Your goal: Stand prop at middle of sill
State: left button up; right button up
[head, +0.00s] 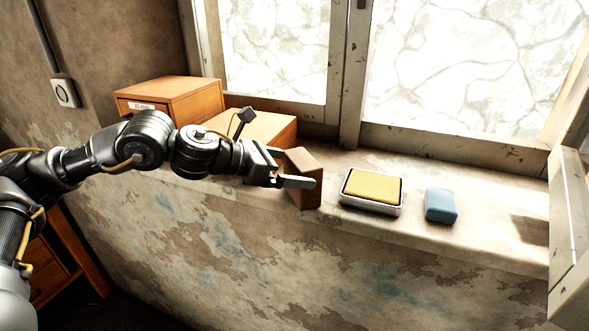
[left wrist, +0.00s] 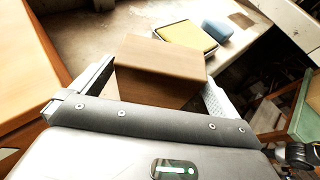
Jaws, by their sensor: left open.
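A brown wooden block (head: 307,172), which looks like the prop, stands upright on the window sill (head: 430,232), left of its middle. My left gripper (head: 296,168) is open, with one finger on each side of the block. In the left wrist view the block (left wrist: 160,68) sits between the two spread fingers and hides part of them. I cannot tell whether either finger touches it.
A tray with a yellow pad (head: 374,186) and a blue block (head: 440,205) stand to the right on the sill. Wooden boxes (head: 175,97) stand at the left. The window frame (head: 450,143) rises behind; an open shutter (head: 570,220) is at far right.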

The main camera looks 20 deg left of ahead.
pick_arm(q)
jog(key=b+v, duration=0.2)
jog(key=v, duration=0.9)
jog(key=shift+d+f, duration=0.1)
jog(key=shift+f, duration=0.05)
